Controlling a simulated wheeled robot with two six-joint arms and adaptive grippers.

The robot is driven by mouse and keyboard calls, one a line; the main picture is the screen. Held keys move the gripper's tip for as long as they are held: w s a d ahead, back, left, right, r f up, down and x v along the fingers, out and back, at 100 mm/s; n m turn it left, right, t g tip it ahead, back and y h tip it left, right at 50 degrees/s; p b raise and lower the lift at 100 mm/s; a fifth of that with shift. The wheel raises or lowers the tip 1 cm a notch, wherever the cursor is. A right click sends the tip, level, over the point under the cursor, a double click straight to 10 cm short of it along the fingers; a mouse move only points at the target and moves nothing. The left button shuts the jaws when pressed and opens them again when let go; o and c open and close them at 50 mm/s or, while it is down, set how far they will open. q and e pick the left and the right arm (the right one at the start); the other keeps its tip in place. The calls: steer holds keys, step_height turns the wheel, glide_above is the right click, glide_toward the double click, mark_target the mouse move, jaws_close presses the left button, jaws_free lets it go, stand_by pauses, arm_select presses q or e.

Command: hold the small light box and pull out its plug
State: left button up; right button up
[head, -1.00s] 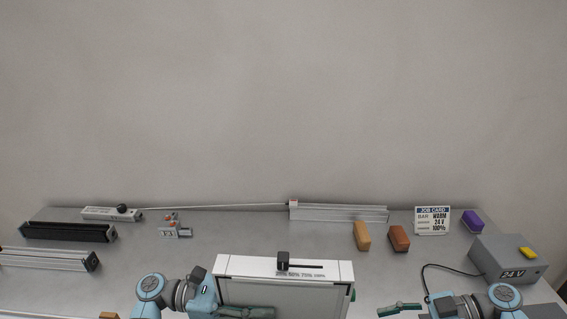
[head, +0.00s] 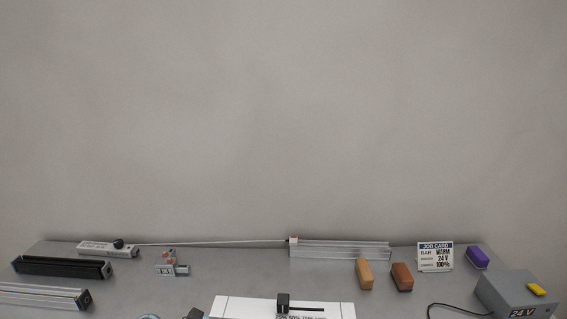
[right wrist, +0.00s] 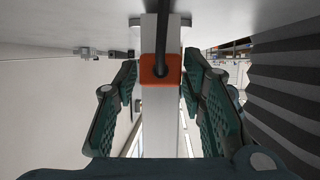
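The light box (head: 250,307) is a white panel with a black slider knob (head: 283,301) and a percent scale. Only its far edge shows at the bottom of the head view. In the right wrist view an orange plug (right wrist: 152,68) with a thick black cable sits in front of a pale grey bar-like surface (right wrist: 161,125). My right gripper (right wrist: 160,75) has its two green-padded fingers on either side of the plug, apart, with slim gaps visible. My left gripper is out of view. The rest of the box is hidden below the frame.
A grey 24 V supply box (head: 515,290) with a yellow switch and black cable stands at right. Bars (head: 62,267) lie at left.

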jaws_close()
steer(key=shift+s+d, duration=0.15)
steer(key=shift+d, duration=2.2)
steer(key=shift+r, duration=0.1)
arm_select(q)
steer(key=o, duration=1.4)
arm_select(e)
step_height(320, 180, up, 4)
steer(key=shift+f, duration=0.1)
